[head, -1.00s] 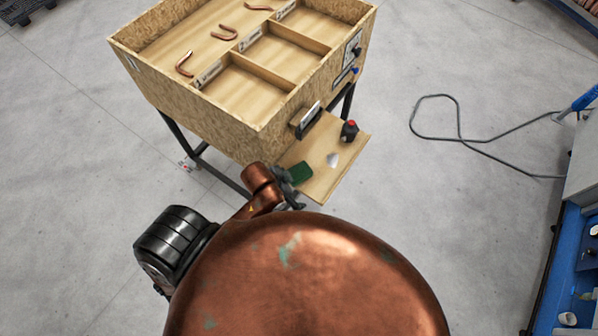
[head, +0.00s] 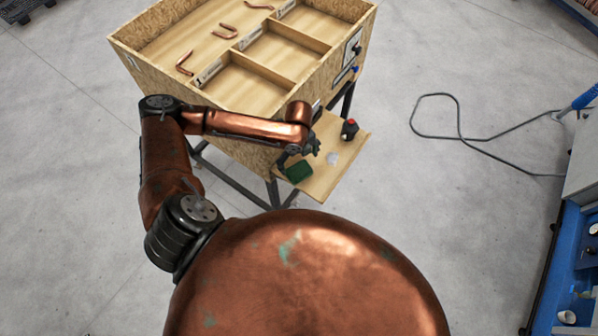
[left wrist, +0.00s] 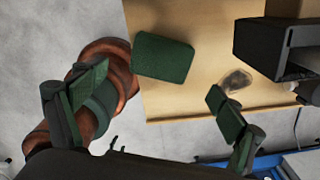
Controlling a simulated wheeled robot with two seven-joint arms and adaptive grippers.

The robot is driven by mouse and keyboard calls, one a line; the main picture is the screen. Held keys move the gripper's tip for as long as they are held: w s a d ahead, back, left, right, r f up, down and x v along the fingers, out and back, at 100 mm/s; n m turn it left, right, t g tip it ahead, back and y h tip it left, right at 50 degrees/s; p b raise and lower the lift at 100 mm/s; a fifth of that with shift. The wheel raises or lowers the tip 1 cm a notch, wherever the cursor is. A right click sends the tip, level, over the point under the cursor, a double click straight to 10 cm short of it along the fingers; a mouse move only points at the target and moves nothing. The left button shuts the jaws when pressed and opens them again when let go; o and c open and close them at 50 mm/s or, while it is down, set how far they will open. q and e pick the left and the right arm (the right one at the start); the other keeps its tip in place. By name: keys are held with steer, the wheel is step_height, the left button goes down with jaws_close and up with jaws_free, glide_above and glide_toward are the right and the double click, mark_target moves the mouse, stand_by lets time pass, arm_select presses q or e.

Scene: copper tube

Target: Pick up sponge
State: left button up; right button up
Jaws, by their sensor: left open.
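The sponge, a dark green block (head: 299,173), lies on the low wooden shelf near its left front edge. In the left wrist view the sponge (left wrist: 162,57) lies flat, beyond the fingertips and roughly between them from side to side. My left gripper (head: 298,152) is over the shelf, just behind the sponge in the head view. In the left wrist view my left gripper (left wrist: 156,94) has its two green-padded fingers wide apart, with nothing between them. My right gripper is not in view.
A compartmented wooden box (head: 180,112) with copper tubes stands above. A black holder (left wrist: 262,48) is right of the sponge.

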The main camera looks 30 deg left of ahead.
mark_target(299, 171)
arm_select(q)
step_height(299, 171, down, 2)
steer(key=shift+a+f, duration=0.15)
step_height(299, 171, down, 4)
steer(key=shift+w+f+p, duration=0.1)
steer(key=shift+f+p, duration=0.05)
steer(key=shift+p, duration=0.75)
steer(key=shift+f, duration=0.5)
steer(key=shift+c, duration=0.7)
steer(key=c, duration=0.7)
